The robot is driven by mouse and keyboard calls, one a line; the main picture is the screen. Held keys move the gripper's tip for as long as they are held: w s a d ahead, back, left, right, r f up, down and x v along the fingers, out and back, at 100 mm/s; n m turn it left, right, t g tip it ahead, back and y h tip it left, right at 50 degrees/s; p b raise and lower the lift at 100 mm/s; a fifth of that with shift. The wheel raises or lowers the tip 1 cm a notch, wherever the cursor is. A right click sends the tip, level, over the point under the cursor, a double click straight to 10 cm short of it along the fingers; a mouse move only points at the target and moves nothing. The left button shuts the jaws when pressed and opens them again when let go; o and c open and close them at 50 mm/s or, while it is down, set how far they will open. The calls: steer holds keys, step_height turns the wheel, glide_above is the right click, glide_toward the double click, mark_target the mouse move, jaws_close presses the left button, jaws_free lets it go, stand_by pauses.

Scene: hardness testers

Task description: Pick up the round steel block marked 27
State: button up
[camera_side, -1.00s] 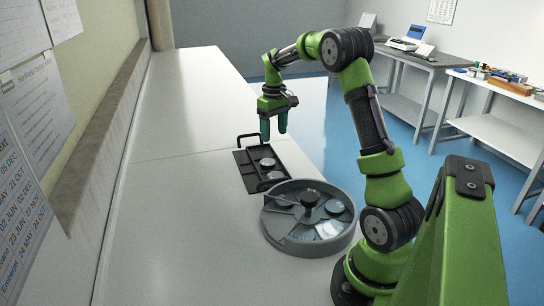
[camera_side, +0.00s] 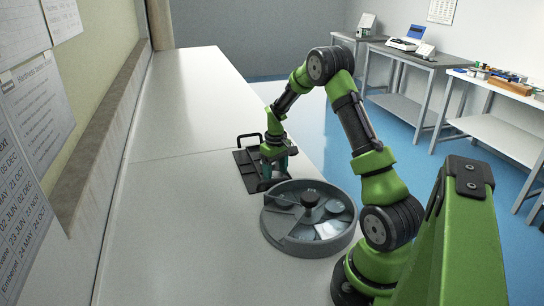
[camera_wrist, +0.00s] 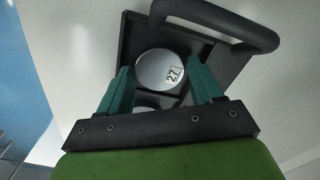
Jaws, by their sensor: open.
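My gripper (camera_wrist: 160,80) is open above the tray, with one teal finger on each side of the block in that view. I cannot tell how far the fingertips are above it. In the side view my gripper (camera_side: 278,172) is low over the tray (camera_side: 247,178) and hides the blocks. Part of another round block (camera_wrist: 150,106) shows nearer the gripper's base in the wrist view.
The tray's raised black handle (camera_wrist: 225,20) stands at its far end, close to the block. A round grey divided container (camera_side: 300,247) with several discs in it stands right beside the tray. The white bench top (camera_side: 180,230) is clear on the left.

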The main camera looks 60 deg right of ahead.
steer(key=shift+f, duration=0.2)
steer(key=c, duration=0.9)
steer(key=shift+r, duration=0.1)
steer(key=shift+r, duration=0.1)
